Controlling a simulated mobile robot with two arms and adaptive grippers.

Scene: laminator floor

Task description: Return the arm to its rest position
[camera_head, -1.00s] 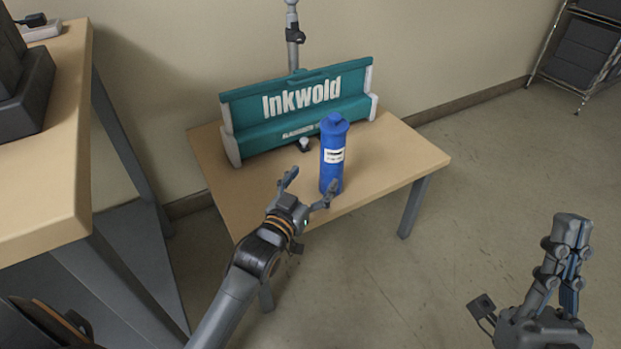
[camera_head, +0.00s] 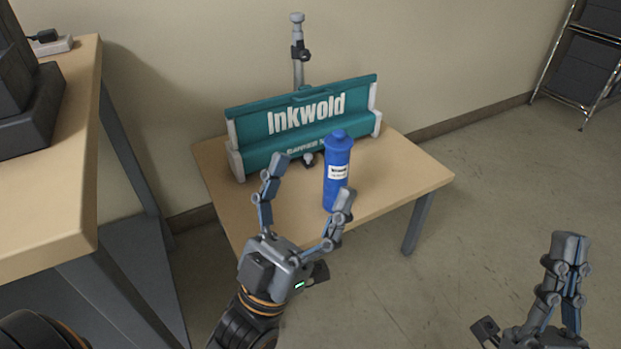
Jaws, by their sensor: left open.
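My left gripper (camera_head: 312,174) is open and empty, its fingers spread, in front of the small wooden table. A blue bottle (camera_head: 338,160) with a white label stands upright on the table (camera_head: 408,170), just beyond the gripper's right finger, which overlaps its lower edge in the picture. I cannot tell from this view whether they touch. My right gripper (camera_head: 571,240) is at the lower right over the floor, its fingers close together and apparently empty.
A teal machine marked Inkwold (camera_head: 300,120) stands on the table behind the bottle, with a grey post (camera_head: 298,62) behind it. A taller wooden table (camera_head: 75,150) is at the left. A dark shelf rack (camera_head: 590,60) stands at the upper right. Floor between is clear.

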